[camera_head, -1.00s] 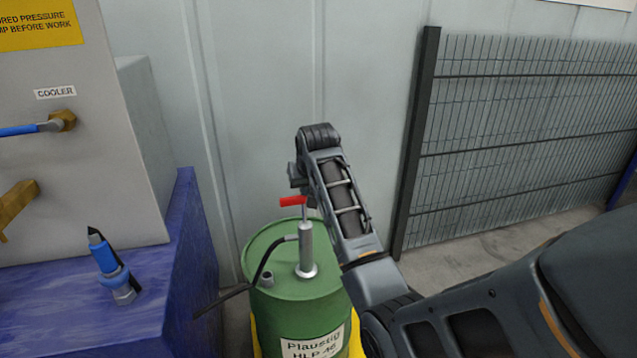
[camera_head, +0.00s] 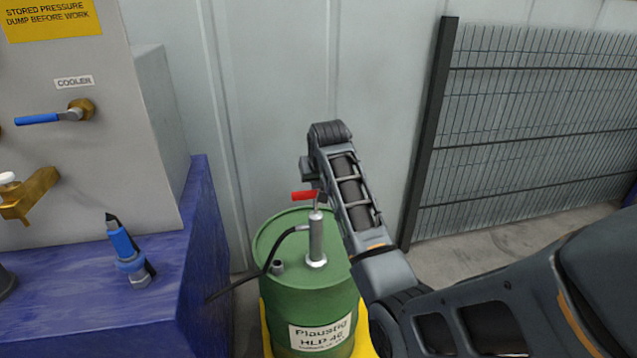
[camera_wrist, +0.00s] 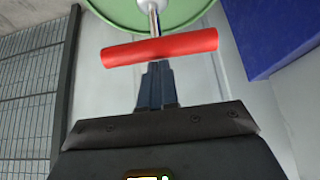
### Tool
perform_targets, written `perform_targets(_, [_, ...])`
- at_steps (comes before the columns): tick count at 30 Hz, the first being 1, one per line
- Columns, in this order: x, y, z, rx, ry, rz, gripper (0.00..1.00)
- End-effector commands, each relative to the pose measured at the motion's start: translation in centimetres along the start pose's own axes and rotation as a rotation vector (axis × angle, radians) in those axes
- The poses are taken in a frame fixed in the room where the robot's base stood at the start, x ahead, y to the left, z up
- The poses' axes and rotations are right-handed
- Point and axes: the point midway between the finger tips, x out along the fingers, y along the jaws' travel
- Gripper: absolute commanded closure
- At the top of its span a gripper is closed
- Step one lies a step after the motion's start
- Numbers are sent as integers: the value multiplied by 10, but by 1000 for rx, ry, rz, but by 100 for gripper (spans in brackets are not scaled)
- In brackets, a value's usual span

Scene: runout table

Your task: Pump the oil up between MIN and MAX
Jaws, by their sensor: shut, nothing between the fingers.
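The pump's red handle (camera_head: 304,195) sits on a short length of bare rod above the barrel. My gripper (camera_head: 320,192) is at the handle's right end in the head view, partly hidden by my own arm. In the wrist view the shut, empty fingers (camera_wrist: 157,82) point at the red handle (camera_wrist: 160,47), close to it or touching; I cannot tell which. No MIN or MAX marks show.
A black hose (camera_head: 270,250) runs from the pump toward the blue base (camera_head: 90,300) at left. A blue fitting (camera_head: 126,252) stands on that base. A grey cabinet (camera_head: 90,140) with a valve and brass tap is behind. A mesh fence (camera_head: 530,130) stands right.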

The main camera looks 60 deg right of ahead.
Motion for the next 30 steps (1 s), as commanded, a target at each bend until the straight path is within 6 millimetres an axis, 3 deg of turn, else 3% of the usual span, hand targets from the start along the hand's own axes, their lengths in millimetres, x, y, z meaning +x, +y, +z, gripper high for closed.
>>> perform_targets(3, [-20, -3, -19, 0, 5, -1, 100])
perform_targets(16, [-98, -2, -15, 2, 10, -1, 100])
perform_targets(21, [-111, -2, -15, 1, 9, 0, 100])
perform_targets(30, [-114, -2, -15, 1, 7, -1, 100])
